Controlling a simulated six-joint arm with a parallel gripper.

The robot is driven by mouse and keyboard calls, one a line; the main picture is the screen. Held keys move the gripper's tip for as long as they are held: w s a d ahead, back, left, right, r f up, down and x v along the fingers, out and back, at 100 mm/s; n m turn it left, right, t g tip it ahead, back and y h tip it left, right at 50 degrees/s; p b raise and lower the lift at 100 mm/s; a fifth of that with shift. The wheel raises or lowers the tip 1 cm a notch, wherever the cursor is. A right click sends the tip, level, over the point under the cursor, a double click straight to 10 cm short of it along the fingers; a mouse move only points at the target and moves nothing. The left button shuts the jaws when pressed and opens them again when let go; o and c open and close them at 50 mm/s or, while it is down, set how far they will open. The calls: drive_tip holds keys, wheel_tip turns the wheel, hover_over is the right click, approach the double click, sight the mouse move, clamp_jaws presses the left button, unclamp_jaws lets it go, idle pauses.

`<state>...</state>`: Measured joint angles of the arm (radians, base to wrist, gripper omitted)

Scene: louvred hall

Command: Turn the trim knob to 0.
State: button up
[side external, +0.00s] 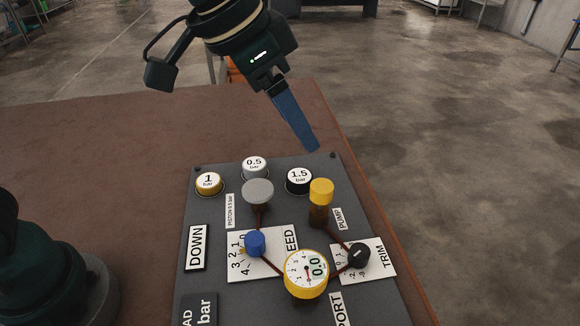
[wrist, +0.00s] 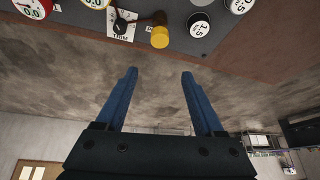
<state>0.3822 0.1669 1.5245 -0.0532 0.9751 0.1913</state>
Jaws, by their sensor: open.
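The trim knob (side external: 358,255) is a small black knob with a short white mark on top, on a white scale plate (side external: 382,262) lettered TRIM. The scale numbers are partly hidden, so I cannot tell which number the mark meets. In the wrist view the trim knob (wrist: 120,26) is near the top edge, left of centre. My gripper (side external: 312,148) is above the far edge of the panel, well away from the knob. In the wrist view its blue fingers (wrist: 159,73) are apart with nothing between them.
The dark panel (side external: 212,225) carries a yellow-capped pump (side external: 321,190), a grey piston knob (side external: 258,191), a blue feed knob (side external: 255,243) and a yellow-rimmed gauge (side external: 306,286). Discs marked 1 (side external: 209,182), 0.5 (side external: 254,166) and 1.5 bar (side external: 299,179) line its far side. The brown table (side external: 110,160) is clear at left.

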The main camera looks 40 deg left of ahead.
drive_tip(key=d+f+m+g, duration=0.1)
drive_tip(key=d+f, duration=0.3)
drive_tip(key=d, duration=0.2)
drive_tip(key=m+g, duration=0.1)
drive_tip(key=m, duration=0.1)
approach(358, 251)
drive_tip(key=x, duration=0.9)
clamp_jaws()
idle(0.8)
